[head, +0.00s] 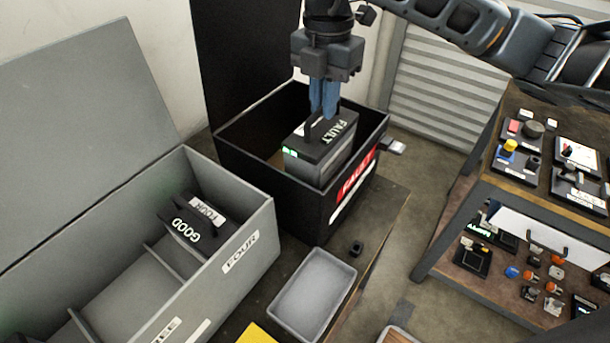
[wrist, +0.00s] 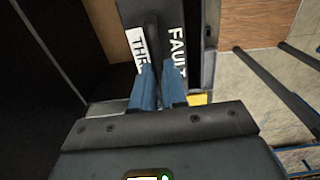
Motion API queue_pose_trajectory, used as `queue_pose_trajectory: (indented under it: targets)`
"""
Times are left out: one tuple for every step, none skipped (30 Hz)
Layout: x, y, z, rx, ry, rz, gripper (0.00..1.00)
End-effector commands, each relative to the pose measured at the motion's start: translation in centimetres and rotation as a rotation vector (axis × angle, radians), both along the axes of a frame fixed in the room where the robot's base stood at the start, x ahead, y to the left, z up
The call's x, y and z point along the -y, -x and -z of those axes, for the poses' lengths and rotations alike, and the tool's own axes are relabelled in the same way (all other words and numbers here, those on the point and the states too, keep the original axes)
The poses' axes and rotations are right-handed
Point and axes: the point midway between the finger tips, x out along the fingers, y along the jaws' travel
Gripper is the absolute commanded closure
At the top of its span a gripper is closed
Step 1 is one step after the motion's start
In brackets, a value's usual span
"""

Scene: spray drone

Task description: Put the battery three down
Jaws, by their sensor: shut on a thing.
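Battery three (head: 320,155) is a dark block with a top handle, a FAULT label and green lights. In the wrist view the battery (wrist: 178,75) shows the letters "THR" and "FAULT" on its top. My gripper (head: 323,112) points down and is shut on the battery's handle; its blue fingers also show in the wrist view (wrist: 158,85). The battery is upright, inside the open black box (head: 245,185) with a red FAULT label. The box wall hides its lower end, so I cannot tell whether it touches the bottom.
A grey compartmented case (head: 215,275) at left holds a battery (head: 195,222) marked FOUR and GOOD in its FOUR compartment. A grey tray (head: 312,295) lies in front of the black box. A wooden shelf unit (head: 500,195) with small parts stands at right.

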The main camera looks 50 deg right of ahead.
Motion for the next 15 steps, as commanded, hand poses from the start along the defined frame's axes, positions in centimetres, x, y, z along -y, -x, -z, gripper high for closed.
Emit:
queue_pose_trajectory:
  targets:
    - [0.1, 0.0, 0.3, 0.003, 0.0, 0.006, 1.0]
    - [0.1, 0.0, 0.6, 0.002, 0.0, 0.009, 1.0]
    - [0.1, 0.1, 1.1, 0.001, 0.0, 0.011, 1.0]
    - [0.1, 0.1, 1.4, 0.001, -0.001, 0.012, 1.0]
    - [0.1, 0.1, 1.8, 0.001, -0.001, 0.013, 1.0]
    - [0.0, 0.1, 2.4, 0.001, -0.001, 0.014, 1.0]
    - [0.0, 0.1, 2.9, 0.001, -0.002, 0.013, 1.0]
    - [0.0, 0.1, 3.3, 0.001, -0.001, 0.013, 1.0]
    - [0.0, 0.1, 3.9, 0.0, -0.001, 0.012, 1.0]
    - [0.0, 0.1, 4.3, 0.001, -0.001, 0.013, 1.0]
    - [0.0, 0.1, 4.7, 0.002, -0.001, 0.013, 1.0]
    - [0.0, 0.1, 5.2, 0.002, -0.001, 0.012, 1.0]
    - [0.0, 0.1, 5.5, 0.002, 0.0, 0.011, 1.0]
    - [0.1, 0.0, 5.8, 0.003, 0.0, 0.011, 1.0]
    - [0.1, 0.0, 6.1, 0.002, 0.0, 0.011, 1.0]
